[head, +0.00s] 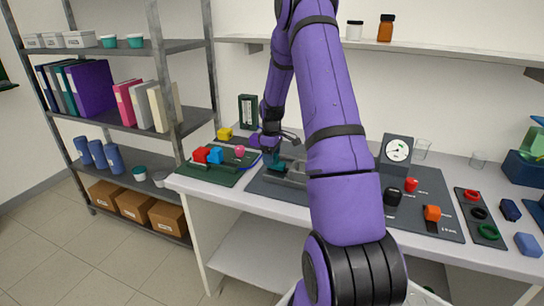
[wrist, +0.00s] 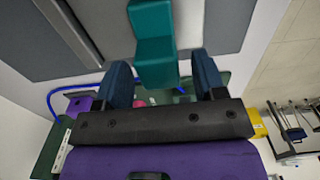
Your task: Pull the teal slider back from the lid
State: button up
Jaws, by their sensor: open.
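The teal slider (wrist: 154,45) shows in the wrist view as a blocky teal piece at top centre. It lies between and just beyond the two dark blue fingers of my gripper (wrist: 163,80), which are open with a gap on each side of it. In the head view the teal slider (head: 274,161) is a small patch beside my gripper (head: 270,145), at the left end of the grey rig board (head: 257,184). My arm covers the middle of the board there. I cannot make out the lid clearly.
A dark green mat (head: 215,175) with red, blue and pink pieces lies left of the board. A yellow block (head: 224,134) is behind it. A gauge (head: 397,151) stands at the back right. Red and orange knobs sit on the board's right part.

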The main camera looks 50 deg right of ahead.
jog(key=shift+r, duration=0.1)
notch_tip(320, 180, up, 11)
jog(key=shift+f, duration=0.2)
dwell(0.7)
jog(key=s+a+r+m+t+h, duration=0.1)
jog(key=s+a+r, duration=0.4)
jog(key=a+r, duration=0.5)
jog(key=s+a+r+m+t, duration=0.1)
jog(key=s+a+r, duration=0.3)
jog(key=a+r, duration=0.6)
jog(key=s+a+m+t, duration=0.1)
jog(key=s+a, duration=0.6)
jog(key=s, duration=0.2)
jog(key=s+a+m+t+y, duration=0.1)
jog(key=s+a+t, duration=0.1)
jog(key=s+a, duration=0.5)
jog(key=s, duration=0.3)
jog(key=shift+s+r+m, duration=0.2)
jog(key=shift+r+m, duration=0.05)
jog(key=shift+m, duration=0.05)
